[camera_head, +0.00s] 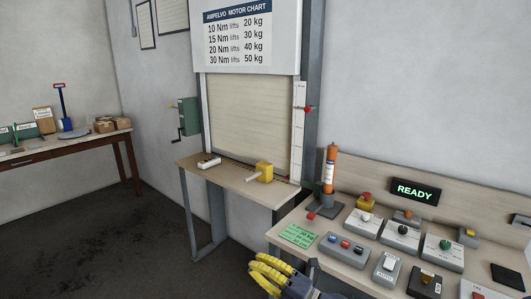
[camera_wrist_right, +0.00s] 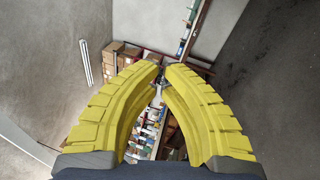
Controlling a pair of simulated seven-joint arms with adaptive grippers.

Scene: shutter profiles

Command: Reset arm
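My right gripper (camera_head: 257,271) shows at the bottom of the head view, with yellow ribbed fingers in front of the control bench's left end. In the right wrist view its two curved fingers (camera_wrist_right: 163,67) lean toward each other. A narrow gap is left between the tips, and I see nothing held there. The gripper is apart from the bench and the items on it. My left gripper is in neither view.
The control bench (camera_head: 335,273) carries button boxes, an orange cylinder (camera_head: 329,172) on a stand and a READY display (camera_head: 415,190). A small table (camera_head: 225,184) with a yellow block (camera_head: 264,172) stands before the shutter (camera_head: 250,115). Dark floor (camera_head: 130,245) lies free at left.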

